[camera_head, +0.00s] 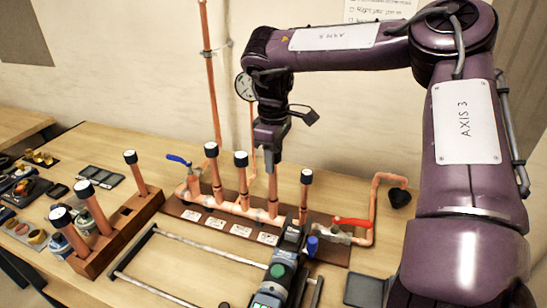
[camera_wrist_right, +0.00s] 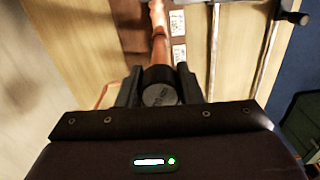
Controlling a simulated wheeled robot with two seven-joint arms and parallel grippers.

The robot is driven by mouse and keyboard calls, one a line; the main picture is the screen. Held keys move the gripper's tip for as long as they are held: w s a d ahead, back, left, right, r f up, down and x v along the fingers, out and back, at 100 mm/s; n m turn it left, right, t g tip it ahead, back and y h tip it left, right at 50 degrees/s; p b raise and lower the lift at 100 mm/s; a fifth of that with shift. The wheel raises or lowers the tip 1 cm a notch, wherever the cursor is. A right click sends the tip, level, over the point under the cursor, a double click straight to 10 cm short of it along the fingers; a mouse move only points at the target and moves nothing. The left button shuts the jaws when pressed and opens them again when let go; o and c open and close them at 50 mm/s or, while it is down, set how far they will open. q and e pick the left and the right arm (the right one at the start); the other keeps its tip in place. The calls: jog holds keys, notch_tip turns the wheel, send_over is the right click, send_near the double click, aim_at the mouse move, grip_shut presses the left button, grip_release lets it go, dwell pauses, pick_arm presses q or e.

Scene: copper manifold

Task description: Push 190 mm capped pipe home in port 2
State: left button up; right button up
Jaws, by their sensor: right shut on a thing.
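My right gripper (camera_head: 270,140) comes down from above and is shut on the capped top of a copper pipe (camera_head: 272,190). This pipe stands upright at the manifold (camera_head: 250,211), third from the left of its standing pipes. I cannot tell how deep it sits in its port. In the wrist view, the dark round cap (camera_wrist_right: 160,94) lies between the fingers of the right gripper (camera_wrist_right: 159,80), with copper below it. Two capped pipes (camera_head: 242,178) and (camera_head: 214,172) stand to its left, and a capped pipe (camera_head: 304,200) to its right. My left gripper is out of view.
A wooden rack (camera_head: 120,235) at the left holds several capped pipes. A blue valve handle (camera_head: 178,160) and a red one (camera_head: 350,222) flank the manifold. A dark tool with a green button (camera_head: 275,270) lies in front, beside a metal rail frame (camera_head: 205,248). A gauge (camera_head: 244,87) is behind.

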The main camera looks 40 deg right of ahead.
jog(key=shift+f, duration=0.15)
jog(key=o, duration=1.5)
jog(key=shift+o, duration=0.2)
jog(key=shift+r+p, duration=2.3)
jog(key=shift+r, duration=1.3)
jog(key=shift+f, duration=0.1)
